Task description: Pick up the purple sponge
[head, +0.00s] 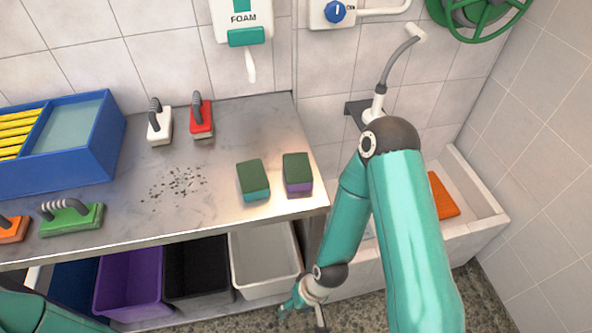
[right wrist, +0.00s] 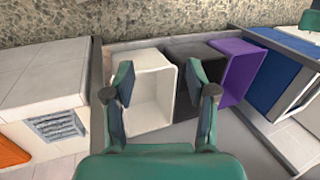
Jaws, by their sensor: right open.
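The purple sponge (head: 299,186) lies near the right front corner of the metal table, with a dark green scouring layer on top and purple below. A similar sponge with a teal body (head: 254,181) lies just left of it. My right gripper (head: 303,298) is low, below and in front of the table edge, apart from the sponge. In the right wrist view its fingers (right wrist: 165,97) are spread and empty, with bins beyond them; the sponge does not show there. Only part of my left arm shows at the lower left, without its gripper.
The table (head: 240,130) also holds brushes and a blue divided box (head: 112,135). Dark crumbs (head: 178,184) lie mid-table. Below stand a white bin (head: 265,262), a black bin (head: 196,268) and a purple bin (head: 130,280). A sink with an orange item (head: 442,195) is on the right.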

